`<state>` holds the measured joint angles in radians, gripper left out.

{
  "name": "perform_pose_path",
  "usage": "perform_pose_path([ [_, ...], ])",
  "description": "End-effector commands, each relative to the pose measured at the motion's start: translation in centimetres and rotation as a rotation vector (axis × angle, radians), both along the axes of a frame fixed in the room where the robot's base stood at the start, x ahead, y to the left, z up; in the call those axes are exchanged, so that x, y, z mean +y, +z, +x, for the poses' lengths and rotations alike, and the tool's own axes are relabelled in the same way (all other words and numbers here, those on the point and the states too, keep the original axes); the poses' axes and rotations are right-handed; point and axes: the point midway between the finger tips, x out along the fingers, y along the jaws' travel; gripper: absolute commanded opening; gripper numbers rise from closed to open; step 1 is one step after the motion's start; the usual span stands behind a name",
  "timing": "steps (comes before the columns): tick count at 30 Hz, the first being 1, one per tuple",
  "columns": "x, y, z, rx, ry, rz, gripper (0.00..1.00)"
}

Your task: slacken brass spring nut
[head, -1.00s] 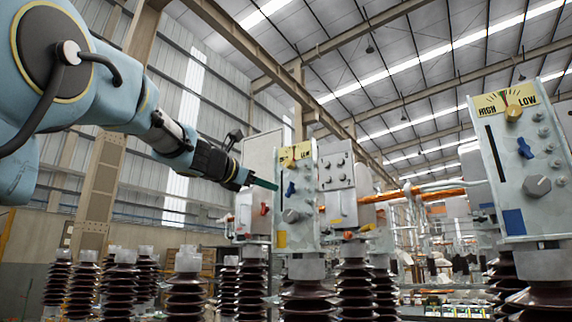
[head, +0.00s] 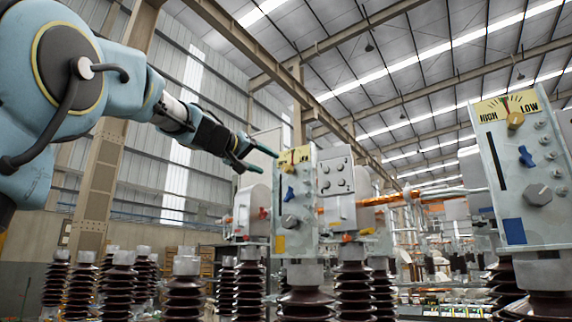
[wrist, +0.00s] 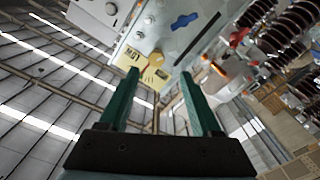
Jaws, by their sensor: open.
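I take the brass spring nut (head: 294,157) to be the small brass knob on the yellow HIGH/LOW scale at the top of the middle grey box (head: 306,200). It is small in the head view. The wrist view shows a brass knob (wrist: 155,60) on the yellow plate marked LOW (wrist: 137,68). My gripper (head: 266,162) is to the left of the box top, its teal fingers pointing at the scale. In the wrist view, my gripper (wrist: 156,80) is open and empty, with the knob seen between the fingers. Any contact cannot be told.
A blue lever (head: 288,193) and a grey knob (head: 290,221) sit lower on the same box. A similar box (head: 508,180) with its own brass knob (head: 515,120) stands at the right. Several brown ribbed insulators (head: 186,285) stand below.

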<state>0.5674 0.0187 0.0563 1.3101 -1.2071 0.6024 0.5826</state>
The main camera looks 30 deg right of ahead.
Motion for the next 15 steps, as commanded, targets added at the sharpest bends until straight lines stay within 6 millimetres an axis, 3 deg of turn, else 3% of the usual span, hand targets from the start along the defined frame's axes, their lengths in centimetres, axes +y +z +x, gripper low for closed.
perform_pose_path([
  [6, -0.2, 1.5, -0.1, -0.378, 0.003, 0.209, 0.65],
  [15, -1.4, 2.1, 0.6, -0.486, 0.004, 0.270, 0.65],
])
